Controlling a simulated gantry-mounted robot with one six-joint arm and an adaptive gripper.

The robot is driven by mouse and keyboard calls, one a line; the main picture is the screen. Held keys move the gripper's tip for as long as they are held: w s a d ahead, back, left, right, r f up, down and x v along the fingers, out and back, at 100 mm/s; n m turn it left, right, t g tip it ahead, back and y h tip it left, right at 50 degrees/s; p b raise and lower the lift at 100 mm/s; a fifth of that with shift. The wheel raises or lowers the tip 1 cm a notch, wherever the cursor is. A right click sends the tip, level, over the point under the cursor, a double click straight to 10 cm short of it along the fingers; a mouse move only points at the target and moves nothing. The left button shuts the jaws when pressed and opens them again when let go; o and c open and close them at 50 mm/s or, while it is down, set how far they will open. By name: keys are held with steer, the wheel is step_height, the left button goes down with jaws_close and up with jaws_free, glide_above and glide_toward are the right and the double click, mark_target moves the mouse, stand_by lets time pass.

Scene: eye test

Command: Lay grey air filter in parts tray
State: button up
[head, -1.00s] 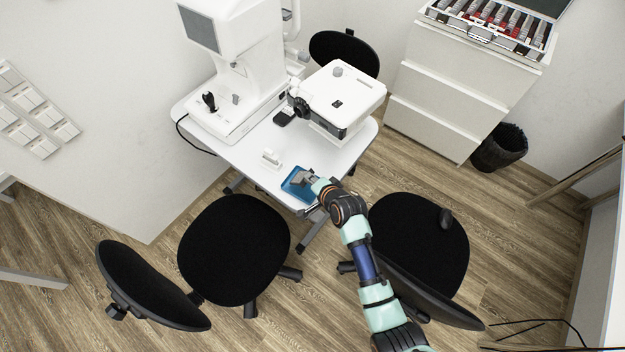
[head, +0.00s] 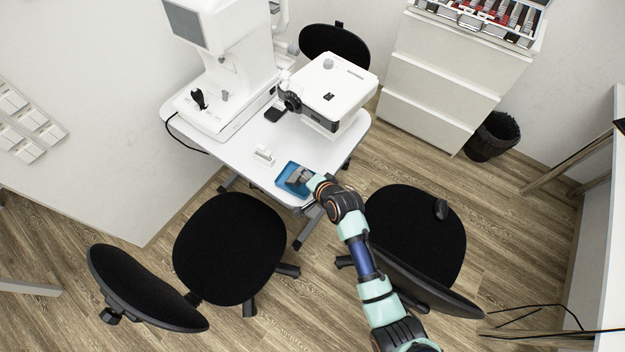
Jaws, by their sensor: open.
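The blue parts tray (head: 281,181) lies on the near corner of the white table. My gripper (head: 298,178) reaches in from the lower right and is over the tray, with its jaws open. A grey shape shows at the fingertips over the tray's inside. At this size I cannot tell how much of it is the grey air filter and how much is my fingers, nor whether anything touches the tray floor. My wrist hides the tray's right side.
A small white holder (head: 263,157) stands on the table just behind the tray. A white boxy device (head: 328,88) and a tall white eye-test machine (head: 225,95) stand farther back. Black chairs (head: 230,248) (head: 415,235) flank my arm in front of the table.

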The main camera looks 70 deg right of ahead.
steer(key=v, duration=1.1)
steer(key=shift+s+a, duration=0.1)
stand_by(0.4)
steer(key=w+a+r+n+t+y, duration=0.2)
steer(key=w+a+r+n, duration=0.5)
steer(key=w+a, duration=0.15)
steer(key=w+a+r+n+t+y, duration=0.1)
steer(key=w+a+r+n+y, duration=0.15)
steer(key=a+r+n, duration=0.45)
steer(key=w+a+r+n+t+y, duration=0.1)
steer(key=w+a+r+n, duration=0.15)
steer(key=a, duration=0.85)
steer(key=w+a+r+n+t+y, duration=0.1)
steer(key=w+a+r+n+y, duration=0.2)
steer(key=a+n, duration=0.5)
step_height(320, 180, up, 31)
steer(key=a+m+h+p, duration=0.1)
steer(key=p, duration=2.9)
steer(key=shift+s+a+m, duration=0.25)
steer(key=shift+a+m, duration=0.1)
steer(key=shift+a, duration=0.05)
